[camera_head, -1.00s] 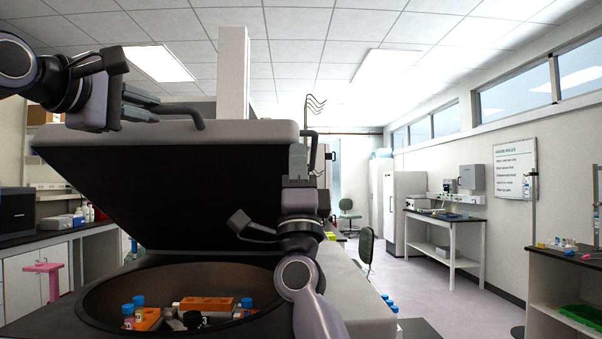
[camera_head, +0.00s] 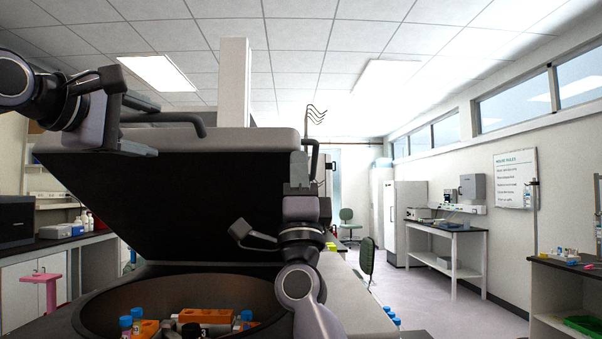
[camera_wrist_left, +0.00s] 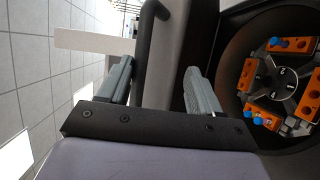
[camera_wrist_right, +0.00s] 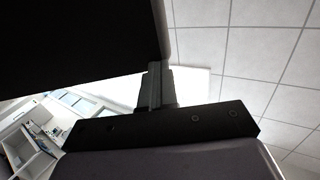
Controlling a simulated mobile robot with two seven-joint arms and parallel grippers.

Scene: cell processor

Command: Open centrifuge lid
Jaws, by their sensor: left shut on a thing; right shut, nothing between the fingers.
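The centrifuge lid (camera_head: 170,205) is raised and tilted above the bowl, with its dark underside facing me. A black handle (camera_head: 185,119) is on its top; the handle also shows in the left wrist view (camera_wrist_left: 143,50). My left gripper (camera_head: 148,126) is shut on the lid's upper left edge, with one finger on each side of it in the left wrist view (camera_wrist_left: 160,86). My right gripper (camera_head: 299,170) is shut and empty at the lid's right edge. The open bowl (camera_head: 105,308) shows below, with orange tube holders (camera_wrist_left: 249,75) and blue-capped tubes inside.
My right arm stands in front of the centrifuge's right side. A bench (camera_head: 35,245) is at the left. A white table (camera_head: 445,228) and a shelf bench (camera_head: 570,270) stand at the right, with open floor between them and the centrifuge.

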